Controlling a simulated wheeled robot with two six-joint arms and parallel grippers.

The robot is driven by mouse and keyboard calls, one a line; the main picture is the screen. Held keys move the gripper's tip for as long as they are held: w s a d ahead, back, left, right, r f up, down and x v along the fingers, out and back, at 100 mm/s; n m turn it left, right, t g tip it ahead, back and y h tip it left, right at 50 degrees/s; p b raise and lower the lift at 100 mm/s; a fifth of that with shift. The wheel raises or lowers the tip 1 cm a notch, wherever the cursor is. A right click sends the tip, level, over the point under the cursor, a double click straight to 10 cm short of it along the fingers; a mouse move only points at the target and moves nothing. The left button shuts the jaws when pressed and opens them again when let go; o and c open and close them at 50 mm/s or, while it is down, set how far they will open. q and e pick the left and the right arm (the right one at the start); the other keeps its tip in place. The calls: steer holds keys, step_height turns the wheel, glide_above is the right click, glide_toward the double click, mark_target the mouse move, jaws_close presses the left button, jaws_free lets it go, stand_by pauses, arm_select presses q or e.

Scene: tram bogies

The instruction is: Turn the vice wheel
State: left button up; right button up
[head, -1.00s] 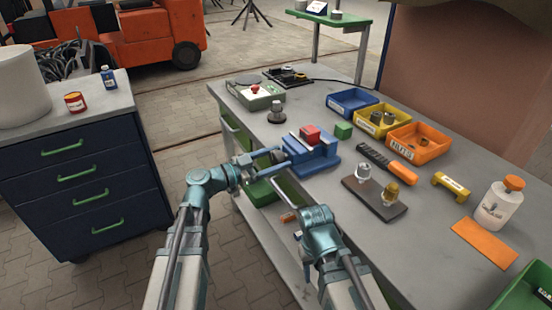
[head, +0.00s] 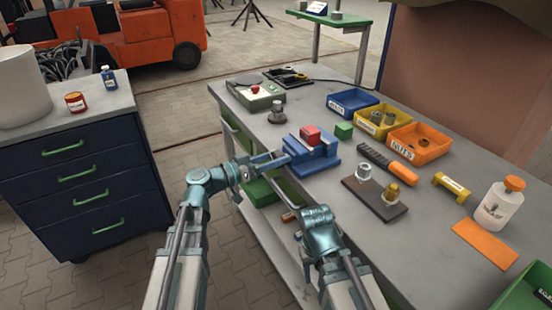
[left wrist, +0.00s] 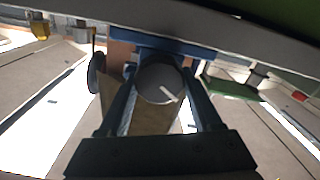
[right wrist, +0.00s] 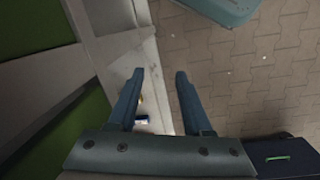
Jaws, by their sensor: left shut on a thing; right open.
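The blue vice (head: 325,160) stands on the bench's near-left edge with a red block (head: 311,134) in its jaws. Its round grey wheel (left wrist: 160,84), with a pale line on its face, faces my left wrist camera. My left gripper (left wrist: 160,72) is shut on the wheel, one finger on each side of it. In the head view my left gripper (head: 272,161) reaches to the vice's left side and the wheel is largely hidden there. My right gripper (right wrist: 160,72) is open and empty, low beside the bench; its fingers are mostly hidden in the head view.
A green block (head: 344,130) and a metal part on a dark base (head: 277,115) are near the vice. Blue (head: 353,101), yellow (head: 381,119) and orange (head: 419,143) bins stand behind. A dark blue drawer cabinet (head: 80,190) is at left, with floor between it and the bench.

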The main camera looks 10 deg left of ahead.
arm_select(q)
steer(key=shift+n, duration=0.5)
steer(key=o, duration=1.4)
steer(key=v, duration=1.3)
steer(key=shift+s+a, duration=0.25)
steer(key=shift+a, duration=0.1)
